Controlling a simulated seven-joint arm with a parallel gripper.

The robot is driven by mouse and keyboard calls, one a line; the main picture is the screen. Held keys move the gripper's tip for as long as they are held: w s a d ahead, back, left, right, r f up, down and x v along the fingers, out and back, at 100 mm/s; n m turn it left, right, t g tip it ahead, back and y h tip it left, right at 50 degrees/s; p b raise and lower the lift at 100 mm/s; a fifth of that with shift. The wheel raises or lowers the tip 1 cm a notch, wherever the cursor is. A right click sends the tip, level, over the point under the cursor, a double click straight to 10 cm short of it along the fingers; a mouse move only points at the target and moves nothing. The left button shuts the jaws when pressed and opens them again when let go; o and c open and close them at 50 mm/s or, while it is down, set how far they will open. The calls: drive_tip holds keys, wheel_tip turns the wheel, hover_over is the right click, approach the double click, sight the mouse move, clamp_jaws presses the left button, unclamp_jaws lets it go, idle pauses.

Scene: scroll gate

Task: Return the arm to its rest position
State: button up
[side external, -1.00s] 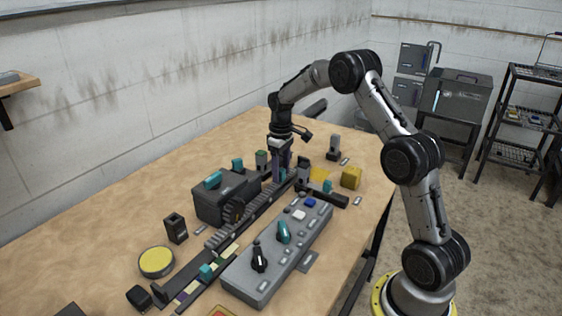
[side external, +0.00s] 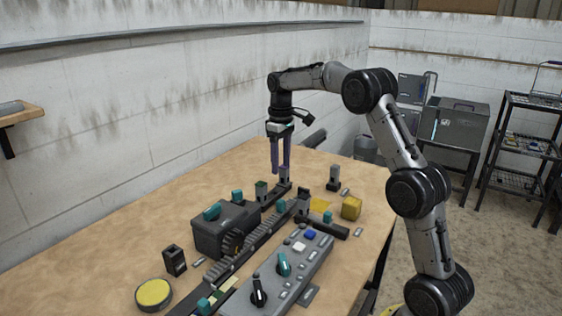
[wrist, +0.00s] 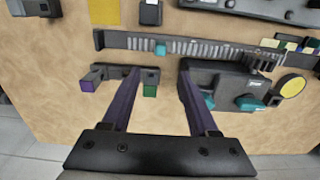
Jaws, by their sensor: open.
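My gripper (side external: 281,166) hangs pointing down above the far part of the workbench, with two purple fingers apart and nothing between them. In the wrist view the open fingers (wrist: 158,78) also show, with bare wood and a small green-faced block (wrist: 149,90) seen between them. The fingertips look clear of the fixtures, near a small post (side external: 284,175) behind them in the side view. My arm is raised and bent over the bench from the right.
A toothed rack (side external: 255,237) crosses the workbench (side external: 95,240). A dark box with teal parts (side external: 213,236) stands left of it, a grey control panel (side external: 290,275) right of it. A yellow block (side external: 351,208) and yellow disc (side external: 153,292) sit on the wood. Air above is free.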

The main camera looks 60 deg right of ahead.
drive_tip(key=s+a+r+n+t, duration=0.2)
drive_tip(key=s+a+r+t, duration=0.2)
drive_tip(key=s+a+r, duration=0.9)
drive_tip(key=s+a+f+t, duration=0.1)
drive_tip(key=s+a, duration=0.7)
drive_tip(key=s, duration=0.3)
drive_tip(key=s+f+m, duration=0.2)
drive_tip(key=s+f, duration=0.3)
drive_tip(key=f, duration=0.3)
drive_tip(key=shift+s+a+f+t, duration=0.25)
drive_tip(key=shift+s+f+t, duration=0.05)
drive_tip(key=shift+f, duration=0.05)
